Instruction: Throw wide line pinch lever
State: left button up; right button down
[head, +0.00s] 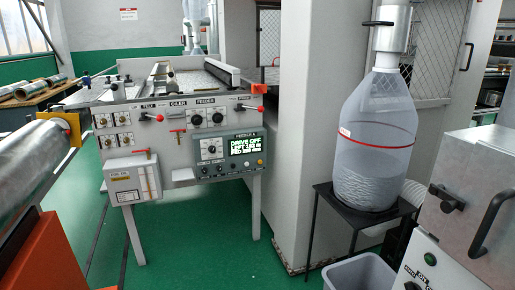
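A grey machine panel (181,142) stands left of centre. A short lever with a red ball knob (158,117) sticks out on its left part, under the small headings. A second red-knobbed lever (260,109) sticks out at its upper right edge. The labels are too small to tell which one is the wide line pinch lever. Neither of my grippers is in view.
A control box (228,156) with a lit green display hangs on the panel's front. A large metal roll (32,172) stands at left. A clear bottle (375,145) sits on a black stand at right, near a grey bin (360,273). Green floor (190,240) before the panel is free.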

aim_at(261, 108)
jog(key=i+j+z, duration=0.1)
jog(key=i, duration=0.3)
jog(key=i+j+z, duration=0.15)
jog(key=i, duration=0.25)
jog(key=i+j+z, duration=0.1)
jog(key=i, duration=0.3)
jog(key=i+j+z, duration=0.6)
jog(key=j+z, duration=0.2)
